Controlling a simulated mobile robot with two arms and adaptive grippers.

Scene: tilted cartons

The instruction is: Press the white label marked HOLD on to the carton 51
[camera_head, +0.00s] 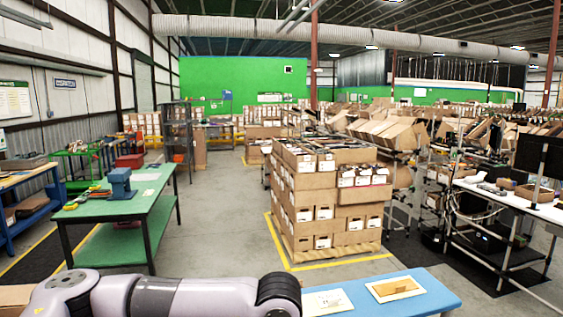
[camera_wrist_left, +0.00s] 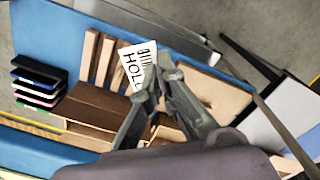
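The white label marked HOLD (camera_wrist_left: 135,66) shows in the left wrist view, with black bars and partly cut-off lettering. My left gripper (camera_wrist_left: 155,78) has its fingertips close together at the label's edge and appears to pinch it. Brown cartons (camera_wrist_left: 95,108) lie below and beyond the fingers, partly hidden by them. No number 51 can be read, so I cannot tell which carton it is. The label looks apart from the cartons, but the gap is unclear. In the head view only a grey arm of mine shows at the bottom; neither gripper is visible there.
A blue table (camera_head: 437,293) bears a white sheet (camera_head: 326,302) and a tan board (camera_head: 395,288). In the wrist view, tan slats (camera_wrist_left: 101,58) and a stack of coloured trays (camera_wrist_left: 38,88) stand near the cartons. A carton-loaded pallet (camera_head: 330,200) stands behind the table.

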